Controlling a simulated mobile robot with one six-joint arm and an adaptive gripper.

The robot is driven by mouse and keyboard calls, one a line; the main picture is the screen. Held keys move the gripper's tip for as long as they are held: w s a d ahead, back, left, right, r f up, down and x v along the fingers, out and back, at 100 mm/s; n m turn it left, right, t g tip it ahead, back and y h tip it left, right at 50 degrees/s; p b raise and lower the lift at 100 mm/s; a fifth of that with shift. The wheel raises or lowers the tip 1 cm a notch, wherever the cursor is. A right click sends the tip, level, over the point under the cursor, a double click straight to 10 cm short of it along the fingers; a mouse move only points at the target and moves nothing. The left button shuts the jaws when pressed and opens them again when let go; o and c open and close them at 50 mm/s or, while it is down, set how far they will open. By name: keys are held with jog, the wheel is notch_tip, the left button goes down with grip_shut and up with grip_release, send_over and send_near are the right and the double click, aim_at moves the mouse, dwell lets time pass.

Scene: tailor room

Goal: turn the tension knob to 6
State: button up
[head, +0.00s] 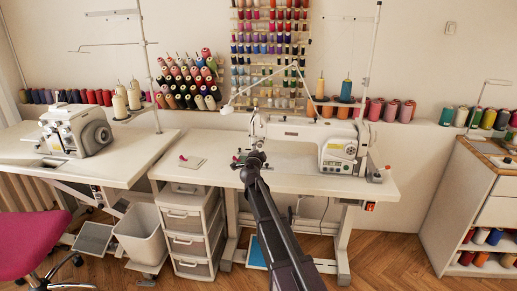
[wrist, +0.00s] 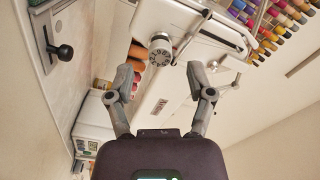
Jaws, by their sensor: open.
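The white sewing machine (head: 305,133) stands on the middle table, and its body (wrist: 175,95) fills the centre of the wrist view. A round silver knob with marks on its face (wrist: 160,50) sticks out from the machine in the wrist view. Its setting is too small to read. My gripper (wrist: 160,76) is open and empty, with one finger to each side below the knob in the picture. The fingers appear apart from it. In the head view my gripper (head: 254,157) is at the left end of the machine, and my arm hides the knob.
A black ball-ended knob on a grey plate (wrist: 62,52) lies at the left of the wrist view. The white table (head: 220,172) has bare room left of the machine. Thread cones (head: 187,80) stand behind. An overlock machine (head: 75,130) is on the left table.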

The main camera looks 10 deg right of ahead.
jog(key=v, duration=0.9)
jog(key=shift+r, duration=0.1)
